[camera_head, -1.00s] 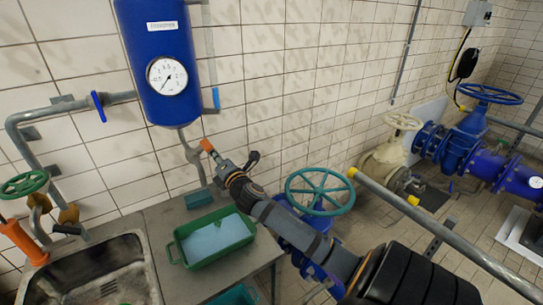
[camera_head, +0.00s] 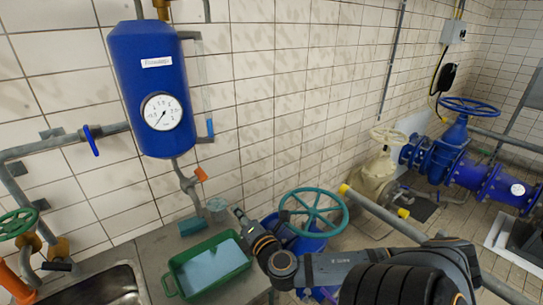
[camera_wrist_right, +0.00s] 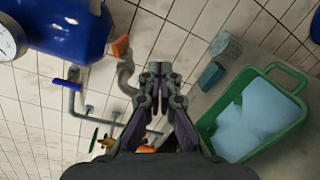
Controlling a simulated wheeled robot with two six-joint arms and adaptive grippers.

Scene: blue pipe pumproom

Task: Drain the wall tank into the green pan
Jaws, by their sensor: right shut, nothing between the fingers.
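The blue wall tank (camera_head: 150,75) hangs on the tiled wall, with a round white gauge (camera_head: 161,112) on its front. A grey drain pipe (camera_head: 187,185) comes down from its underside, with an orange handle (camera_head: 201,174) sticking out to the right. The handle also shows in the right wrist view (camera_wrist_right: 121,46). The green pan (camera_head: 175,271) sits on the counter below, right of the pipe's end; something light blue lies in it. No stream shows at the pipe. My right gripper (camera_head: 237,211) is shut and empty, apart from the handle, near the pan's back right corner. My left gripper is out of view.
A small teal block (camera_head: 192,226) and a grey cup (camera_head: 217,205) stand behind the pan. A sink (camera_head: 100,290) lies to the left. A teal handwheel (camera_head: 313,212) stands close to my right arm. A yellow-capped rail (camera_head: 375,210) runs behind that arm.

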